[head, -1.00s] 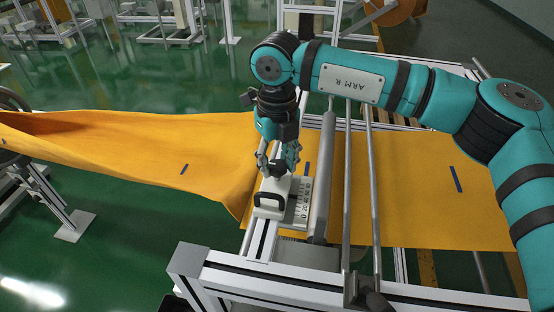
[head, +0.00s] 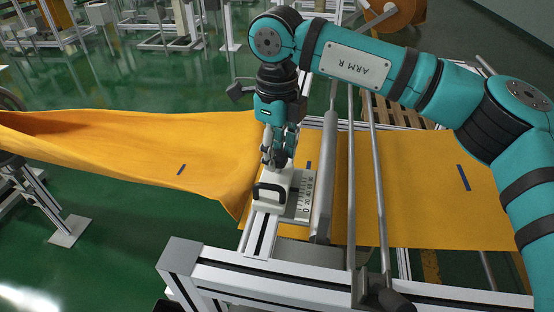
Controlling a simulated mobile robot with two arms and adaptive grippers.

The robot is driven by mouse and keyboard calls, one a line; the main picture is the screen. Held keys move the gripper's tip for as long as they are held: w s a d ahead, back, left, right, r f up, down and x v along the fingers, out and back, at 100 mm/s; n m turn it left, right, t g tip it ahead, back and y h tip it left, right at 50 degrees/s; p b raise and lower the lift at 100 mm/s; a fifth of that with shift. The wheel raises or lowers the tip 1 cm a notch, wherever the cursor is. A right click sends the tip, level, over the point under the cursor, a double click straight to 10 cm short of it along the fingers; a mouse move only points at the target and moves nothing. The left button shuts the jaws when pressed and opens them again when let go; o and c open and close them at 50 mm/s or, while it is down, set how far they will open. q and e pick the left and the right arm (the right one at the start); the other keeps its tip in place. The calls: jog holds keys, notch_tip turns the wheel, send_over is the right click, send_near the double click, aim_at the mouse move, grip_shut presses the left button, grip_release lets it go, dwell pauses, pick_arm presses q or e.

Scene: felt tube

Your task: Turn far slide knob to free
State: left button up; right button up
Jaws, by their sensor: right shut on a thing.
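A white slide block (head: 272,198) with a black handle (head: 269,191) sits on the aluminium rail beside a marked scale plate (head: 302,195). My right gripper (head: 278,160) comes down from above and is shut on a dark knob (head: 281,159) on top of the block's far part. The fingers hide most of the knob, so its turn angle cannot be read. My left gripper is not in view.
Orange felt (head: 180,150) runs from the left, under the metal rollers (head: 327,175), to the right. An aluminium frame (head: 280,283) crosses the front. Green floor (head: 110,260) is open at left.

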aim_at(277, 155)
jog(key=n+b, duration=0.1)
jog(key=n, duration=0.2)
jog(key=shift+r+n+b, duration=0.1)
jog(key=shift+n+b, duration=0.5)
jog(key=shift+n, duration=1.1)
jog(key=o, duration=1.2)
jog(key=shift+c, duration=0.2)
notch_tip(277, 155, up, 12)
